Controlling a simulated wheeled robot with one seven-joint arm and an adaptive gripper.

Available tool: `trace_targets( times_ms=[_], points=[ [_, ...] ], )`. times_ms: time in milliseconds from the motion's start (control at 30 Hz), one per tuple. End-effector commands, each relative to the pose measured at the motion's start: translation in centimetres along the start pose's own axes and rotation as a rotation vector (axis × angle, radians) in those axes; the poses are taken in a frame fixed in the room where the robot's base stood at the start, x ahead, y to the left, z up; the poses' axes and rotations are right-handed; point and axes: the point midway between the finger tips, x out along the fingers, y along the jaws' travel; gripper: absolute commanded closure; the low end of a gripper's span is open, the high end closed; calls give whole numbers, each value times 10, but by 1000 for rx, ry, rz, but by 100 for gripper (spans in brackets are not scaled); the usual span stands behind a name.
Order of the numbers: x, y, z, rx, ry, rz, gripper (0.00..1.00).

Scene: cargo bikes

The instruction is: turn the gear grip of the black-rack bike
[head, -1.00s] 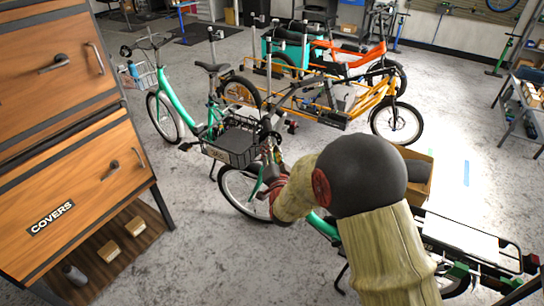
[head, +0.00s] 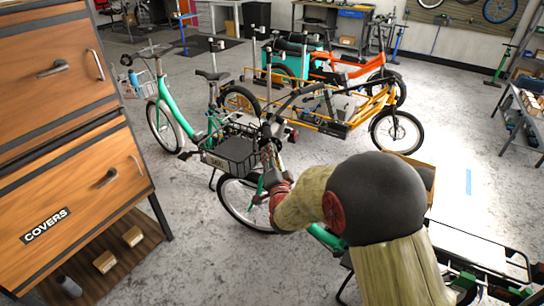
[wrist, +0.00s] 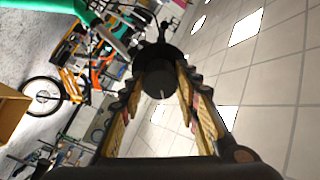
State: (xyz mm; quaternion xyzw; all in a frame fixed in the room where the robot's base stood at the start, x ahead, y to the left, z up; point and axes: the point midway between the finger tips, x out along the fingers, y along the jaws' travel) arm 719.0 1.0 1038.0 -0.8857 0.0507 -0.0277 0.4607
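In the head view, the green bike with the black rack (head: 470,245) stands at the lower right, mostly hidden behind my arm. My gripper (head: 268,170) is at its handlebar, and its fingers are too small there to make out. In the wrist view, a black gear grip (wrist: 160,82) with a short white mark shows nearly end-on. My gripper's two fingers (wrist: 162,72), with wood-coloured pads, are apart on either side of it. I cannot tell whether the pads press on it. The green frame (wrist: 45,22) shows at the upper left.
A second green bike with a black basket (head: 232,152) stands close beside the handlebar. Orange cargo bikes (head: 385,100) stand behind it. A wooden drawer cabinet (head: 75,145) fills the left. A cardboard box (head: 425,165) is behind my arm. The floor at the right is partly clear.

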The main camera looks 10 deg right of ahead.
Motion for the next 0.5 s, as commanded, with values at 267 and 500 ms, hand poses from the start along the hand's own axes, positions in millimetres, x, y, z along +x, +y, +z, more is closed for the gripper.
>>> trace_targets(
  times_ms=[267,500],
  points=[
    [0,0,0,-1,0,0,51],
    [0,0,0,-1,0,0,51]
  ],
)
